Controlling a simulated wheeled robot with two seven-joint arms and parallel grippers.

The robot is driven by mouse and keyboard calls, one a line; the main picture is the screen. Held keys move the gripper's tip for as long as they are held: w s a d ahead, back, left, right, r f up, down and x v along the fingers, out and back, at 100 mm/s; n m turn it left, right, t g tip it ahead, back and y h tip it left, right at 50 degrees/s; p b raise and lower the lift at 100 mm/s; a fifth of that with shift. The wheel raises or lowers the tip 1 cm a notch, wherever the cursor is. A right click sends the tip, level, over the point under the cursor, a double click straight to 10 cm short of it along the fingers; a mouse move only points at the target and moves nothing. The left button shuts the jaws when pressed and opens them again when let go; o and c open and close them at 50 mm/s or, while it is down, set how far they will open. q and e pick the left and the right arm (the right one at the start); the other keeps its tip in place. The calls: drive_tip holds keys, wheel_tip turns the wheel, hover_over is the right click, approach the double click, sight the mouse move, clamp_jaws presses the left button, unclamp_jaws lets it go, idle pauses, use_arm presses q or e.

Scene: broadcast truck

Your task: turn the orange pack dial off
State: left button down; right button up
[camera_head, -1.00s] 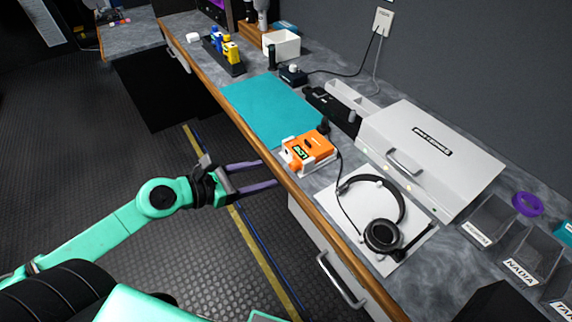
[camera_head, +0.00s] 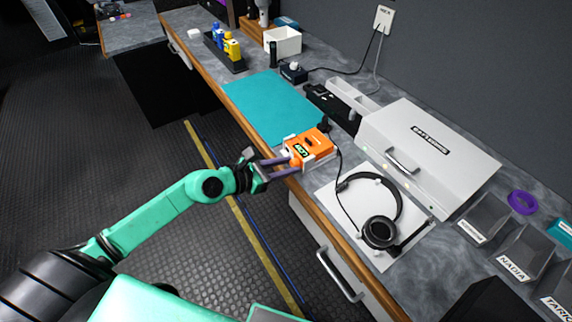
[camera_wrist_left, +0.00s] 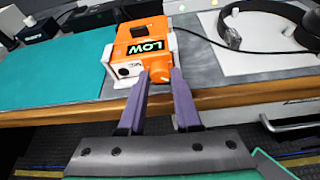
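The orange pack (camera_head: 312,142) sits in a white holder at the near edge of the counter. It also shows in the wrist view (camera_wrist_left: 130,49), with a dark window on top and a green display reading "LOW". Its orange dial (camera_wrist_left: 160,74) sticks out of the near face, beside a dark round socket. My left gripper (camera_head: 288,162) reaches in over the counter edge at the dial. In the left wrist view its purple fingers (camera_wrist_left: 162,78) stand open, one on each side of the dial; I cannot tell whether they touch it. My right gripper is not in view.
A headset (camera_head: 380,232) lies on a white mat right of the pack, its cable running near the pack. A teal mat (camera_head: 268,105) lies to the left. A white case (camera_head: 428,150) stands behind. The wooden counter edge (camera_head: 335,230) runs under my gripper.

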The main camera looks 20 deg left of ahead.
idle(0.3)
use_arm(q)
drive_tip(key=n+b, duration=0.1)
drive_tip(key=n+g+h+b, duration=0.1)
drive_tip(key=shift+w+a+f+n+b, duration=0.2)
drive_tip(key=shift+n+b, duration=0.1)
drive_tip(key=shift+b, duration=0.1)
drive_tip(key=shift+r+n+g+h+b, duration=0.1)
drive_tip(key=shift+n+g+h+b, duration=0.4)
drive_tip(key=shift+n+h+b, duration=0.65)
drive_tip(key=c, duration=0.6)
unclamp_jaws()
drive_tip(key=shift+y, duration=0.25)
